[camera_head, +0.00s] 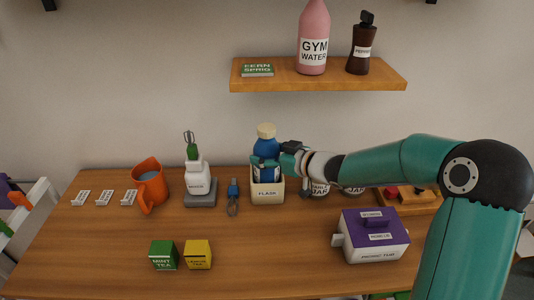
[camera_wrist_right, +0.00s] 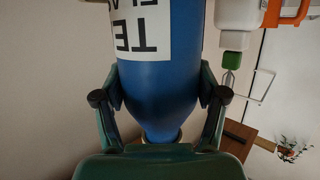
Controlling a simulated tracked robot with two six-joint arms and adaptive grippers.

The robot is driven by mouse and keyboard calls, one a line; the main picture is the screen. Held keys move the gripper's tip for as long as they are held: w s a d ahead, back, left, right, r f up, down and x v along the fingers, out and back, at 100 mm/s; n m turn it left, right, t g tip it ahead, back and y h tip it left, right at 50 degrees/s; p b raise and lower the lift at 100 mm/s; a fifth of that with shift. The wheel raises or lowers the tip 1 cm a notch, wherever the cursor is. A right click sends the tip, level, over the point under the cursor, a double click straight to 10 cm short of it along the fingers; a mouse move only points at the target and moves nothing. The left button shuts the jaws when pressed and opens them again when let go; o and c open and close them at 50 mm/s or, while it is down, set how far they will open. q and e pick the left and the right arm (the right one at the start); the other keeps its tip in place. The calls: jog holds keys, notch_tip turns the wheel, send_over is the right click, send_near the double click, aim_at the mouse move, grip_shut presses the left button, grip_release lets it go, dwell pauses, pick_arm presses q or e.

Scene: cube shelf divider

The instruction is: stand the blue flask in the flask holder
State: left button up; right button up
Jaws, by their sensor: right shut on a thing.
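The blue flask (camera_head: 267,147), with a cream cap, stands upright at the back middle of the table, in line with the flask holder (camera_head: 267,196). The holder is a cream open box labelled FLASK. The flask's lower part is at the holder's opening, partly hidden by my gripper; whether its base rests on the holder's floor cannot be told. My right gripper (camera_head: 272,164) is shut on the flask just above the holder. In the right wrist view, the blue flask (camera_wrist_right: 160,88) with its white label sits between both fingers. My left gripper is not in view.
Jars and a purple-lidded box (camera_head: 374,238) are on the right. A wall shelf (camera_head: 318,77) hangs above.

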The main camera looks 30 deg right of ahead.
jog(key=shift+f+b, duration=1.4)
jog(key=shift+f, duration=0.4)
jog(key=o, duration=1.6)
jog(key=shift+f, duration=0.1)
jog(key=shift+s, duration=0.1)
jog(key=shift+s+d+r+p, duration=0.25)
jog(key=shift+s+r+p, duration=0.05)
jog(key=shift+s, duration=0.15)
jog(key=p+v, duration=0.1)
jog(key=v, duration=0.2)
jog(key=shift+s, duration=0.4)
